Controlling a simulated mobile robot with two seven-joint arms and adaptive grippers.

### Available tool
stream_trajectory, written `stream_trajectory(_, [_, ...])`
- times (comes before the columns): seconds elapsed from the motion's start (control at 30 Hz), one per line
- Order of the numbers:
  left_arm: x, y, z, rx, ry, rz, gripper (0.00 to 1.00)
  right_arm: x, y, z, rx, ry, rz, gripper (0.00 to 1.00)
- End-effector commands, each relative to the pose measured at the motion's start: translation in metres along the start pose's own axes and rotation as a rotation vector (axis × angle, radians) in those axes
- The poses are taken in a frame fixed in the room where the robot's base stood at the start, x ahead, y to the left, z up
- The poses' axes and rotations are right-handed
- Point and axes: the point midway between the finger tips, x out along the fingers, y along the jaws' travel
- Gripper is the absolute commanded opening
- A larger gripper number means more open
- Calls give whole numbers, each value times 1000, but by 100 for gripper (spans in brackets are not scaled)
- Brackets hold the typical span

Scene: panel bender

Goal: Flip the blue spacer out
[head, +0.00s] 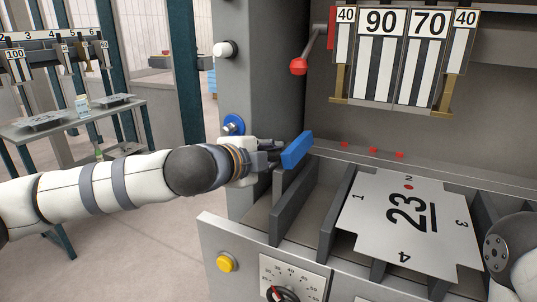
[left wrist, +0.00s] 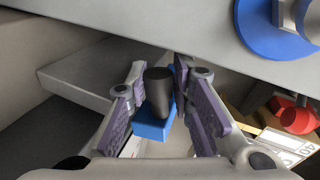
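The blue spacer (head: 297,151) is a blue block at the left end of the row of grey spacers, tilted upward in the head view. In the left wrist view the blue spacer (left wrist: 152,127) has a dark round knob (left wrist: 158,92) standing between the fingers. My left gripper (head: 272,153) reaches it from the left. Its purple-padded fingers (left wrist: 165,108) stand apart on both sides of the knob, with a gap at the left finger; the right finger is very close, and contact there is unclear. My right gripper is out of view.
A metal sheet marked 23 (head: 407,222) lies over grey spacers (head: 294,207) on the right. A blue-ringed switch (head: 233,124) is on the post close behind my left wrist. A red-knobbed lever (head: 299,66) and numbered striped blocks (head: 394,55) are above.

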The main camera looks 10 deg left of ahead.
Motion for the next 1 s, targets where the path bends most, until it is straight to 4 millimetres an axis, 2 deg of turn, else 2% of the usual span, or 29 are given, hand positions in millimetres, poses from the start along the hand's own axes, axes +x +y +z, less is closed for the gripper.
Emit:
stream_trajectory(0.37, [-2,0,0,1,-1,-1,39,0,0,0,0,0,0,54])
stream_trajectory(0.47, [-18,-1,0,1,1,-2,39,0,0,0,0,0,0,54])
stream_trajectory(0.7, [-83,-1,1,2,-1,-3,39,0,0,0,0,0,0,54])
stream_trajectory(0.8, [-103,-1,0,1,-1,-3,39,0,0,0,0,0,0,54])
stream_trajectory(1.0, [-120,0,0,1,0,-1,39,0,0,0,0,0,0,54])
